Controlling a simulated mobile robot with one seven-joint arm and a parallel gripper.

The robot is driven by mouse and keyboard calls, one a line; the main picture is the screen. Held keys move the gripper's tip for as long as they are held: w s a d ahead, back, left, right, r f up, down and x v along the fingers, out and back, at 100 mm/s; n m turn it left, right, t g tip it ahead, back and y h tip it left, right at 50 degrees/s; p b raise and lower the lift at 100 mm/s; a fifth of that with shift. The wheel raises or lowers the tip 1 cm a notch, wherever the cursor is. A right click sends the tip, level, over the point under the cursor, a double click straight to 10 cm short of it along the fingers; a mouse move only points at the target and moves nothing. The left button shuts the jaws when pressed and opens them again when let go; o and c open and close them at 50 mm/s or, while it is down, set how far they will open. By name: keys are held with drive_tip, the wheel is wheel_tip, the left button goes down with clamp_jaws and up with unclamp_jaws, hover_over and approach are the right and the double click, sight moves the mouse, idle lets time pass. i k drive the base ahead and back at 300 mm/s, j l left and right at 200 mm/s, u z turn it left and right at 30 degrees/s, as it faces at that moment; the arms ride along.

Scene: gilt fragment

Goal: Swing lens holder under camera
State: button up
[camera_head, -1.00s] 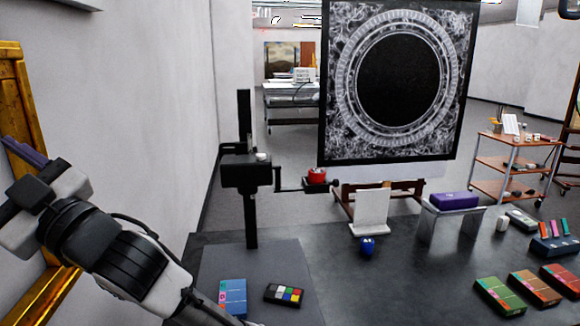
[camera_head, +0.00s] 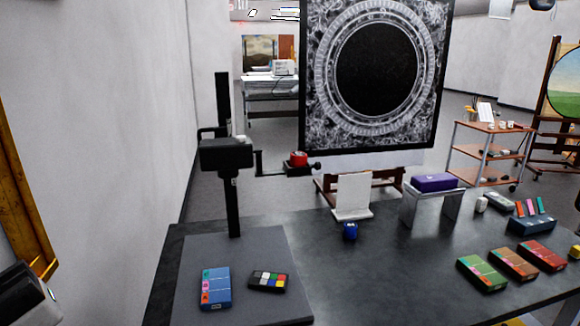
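A black camera (camera_head: 226,156) is mounted on a vertical black column (camera_head: 233,205) that rises from the grey base board. A thin swing arm (camera_head: 268,175) reaches right from beside the camera. At its end is the lens holder (camera_head: 297,169), with a red round lens (camera_head: 298,158) on it and a dark knob (camera_head: 316,166) at its right. The lens holder is out to the right of the camera, not beneath it. Part of my arm shows at the lower left edge. My gripper's fingers are not in view.
The grey base board (camera_head: 240,300) holds a blue box (camera_head: 215,288) and a colour chart (camera_head: 268,281). On the dark table (camera_head: 365,285) are a white stand (camera_head: 352,195), a blue item (camera_head: 350,231), a purple block (camera_head: 435,182) on a grey bridge (camera_head: 430,209) and several coloured boxes. A large display (camera_head: 330,130) stands behind.

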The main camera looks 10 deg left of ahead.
sight(298, 172)
drive_tip(key=i+l+u, duration=0.1)
drive_tip(key=l+u, duration=0.2)
drive_tip(key=u, duration=0.15)
drive_tip(key=i+l+u, duration=0.1)
drive_tip(key=l+u, duration=0.6)
drive_tip(key=l, duration=1.3)
drive_tip(key=k+l+u, duration=0.65)
drive_tip(key=i+j, duration=0.15)
drive_tip(key=i, duration=0.3)
